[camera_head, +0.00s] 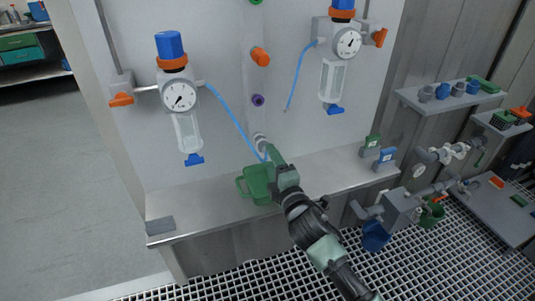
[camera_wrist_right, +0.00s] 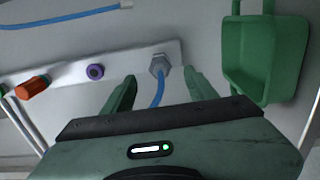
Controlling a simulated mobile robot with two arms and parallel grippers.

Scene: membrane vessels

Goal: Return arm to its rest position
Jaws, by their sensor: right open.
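My right arm (camera_head: 325,250) reaches up from the bottom of the head view to the steel bench by the wall panel. My right gripper (camera_head: 268,155) is beside the green bin, just in front of the lower end of the panel's port strip. In the right wrist view the gripper (camera_wrist_right: 160,88) has its two fingers apart. A blue tube (camera_wrist_right: 160,92) shows between them, running to a grey fitting (camera_wrist_right: 160,65); I see no finger touching it. My left gripper is not in view.
The green bin (camera_head: 247,183) is close to the gripper. Left and right vessels with gauges (camera_head: 179,96) (camera_head: 347,43) hang above. The right vessel's blue tube (camera_head: 297,75) hangs with a free end.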

